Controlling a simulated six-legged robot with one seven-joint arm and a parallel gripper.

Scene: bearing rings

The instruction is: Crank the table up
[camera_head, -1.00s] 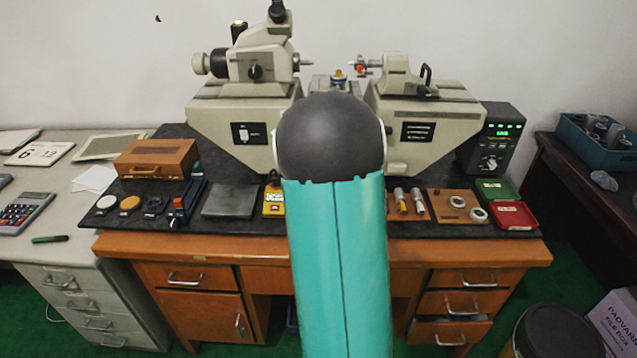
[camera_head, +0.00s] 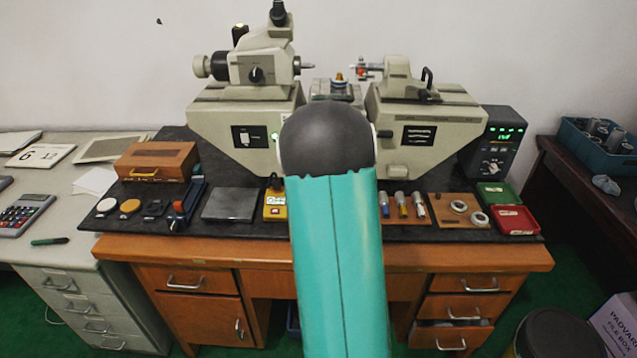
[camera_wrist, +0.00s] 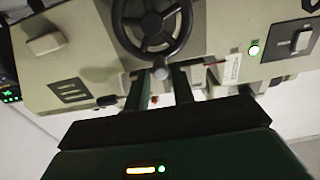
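The black spoked handwheel (camera_wrist: 153,28) shows at the top middle of the wrist view. Its small grey crank knob (camera_wrist: 161,71) sits on the rim side nearest me. My gripper (camera_wrist: 159,76) has its two dark fingers apart, one on each side of the knob. I see a gap beside the knob and cannot tell whether either finger touches it. The measuring table (camera_head: 334,90) shows between the two machine heads in the head view, with a small brass-coloured piece (camera_head: 340,79) on it. My arm hides the handwheel and gripper in the head view.
The left machine head (camera_head: 235,118) and right head (camera_head: 425,112) flank the table. The bench front holds a wooden box (camera_head: 155,161), a grey plate (camera_head: 230,204), a yellow block (camera_head: 275,206), a ring board (camera_head: 460,208) and a red tray (camera_head: 515,220).

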